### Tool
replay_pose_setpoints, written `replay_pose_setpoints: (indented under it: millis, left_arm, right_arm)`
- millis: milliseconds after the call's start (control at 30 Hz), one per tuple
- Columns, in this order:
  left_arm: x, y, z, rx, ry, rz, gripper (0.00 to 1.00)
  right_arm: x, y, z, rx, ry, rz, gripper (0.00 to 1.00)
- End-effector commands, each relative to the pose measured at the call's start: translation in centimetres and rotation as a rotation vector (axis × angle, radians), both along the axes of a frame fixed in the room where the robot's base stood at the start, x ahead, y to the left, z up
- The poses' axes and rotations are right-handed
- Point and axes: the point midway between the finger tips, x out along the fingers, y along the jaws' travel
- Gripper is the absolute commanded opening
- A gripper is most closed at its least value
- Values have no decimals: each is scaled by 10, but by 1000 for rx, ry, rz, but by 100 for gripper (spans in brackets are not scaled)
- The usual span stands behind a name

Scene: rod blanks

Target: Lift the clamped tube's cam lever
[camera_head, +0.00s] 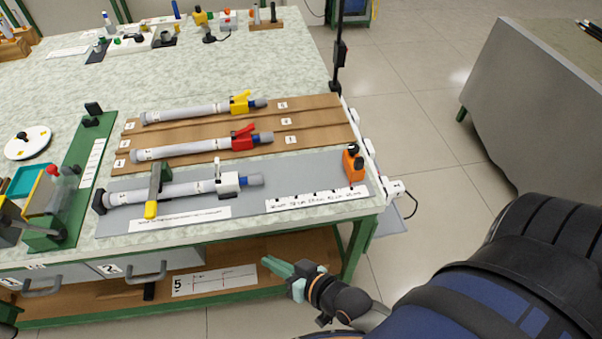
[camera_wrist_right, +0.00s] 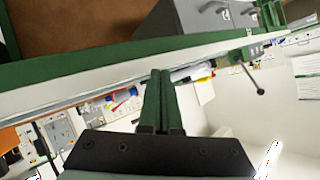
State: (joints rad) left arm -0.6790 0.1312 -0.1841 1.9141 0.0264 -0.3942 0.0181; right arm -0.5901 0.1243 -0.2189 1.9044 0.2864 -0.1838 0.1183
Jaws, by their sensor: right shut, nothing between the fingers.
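The clamped tube (camera_head: 165,192) is light grey and lies along a grey board near the table's front edge. A green clamp arm with a yellow tip (camera_head: 151,210) crosses over it. My left gripper is not seen.
An orange-black device (camera_head: 352,160) stands at the grey board's right end. A green fixture (camera_head: 75,180) stands left. Drawers and a shelf are below.

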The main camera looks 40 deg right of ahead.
Motion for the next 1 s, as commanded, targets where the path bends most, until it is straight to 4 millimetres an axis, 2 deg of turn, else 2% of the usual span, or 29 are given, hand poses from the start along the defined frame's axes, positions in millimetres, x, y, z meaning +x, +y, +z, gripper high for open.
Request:
replay_pose_setpoints:
  millis: [100, 333, 533, 867, 1000]
  left_arm:
    - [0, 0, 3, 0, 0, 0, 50]
    - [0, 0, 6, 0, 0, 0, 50]
    - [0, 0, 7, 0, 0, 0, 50]
    - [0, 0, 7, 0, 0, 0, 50]
    - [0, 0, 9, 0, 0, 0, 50]
  right_arm:
    - [-16, -6, -14, -104, 53, 40, 0]
    - [-38, -19, -34, -254, 126, 97, 0]
    - [-45, -23, -41, -303, 152, 116, 0]
    - [-46, -24, -41, -309, 156, 118, 0]
    - [-59, -32, -50, -387, 196, 148, 0]
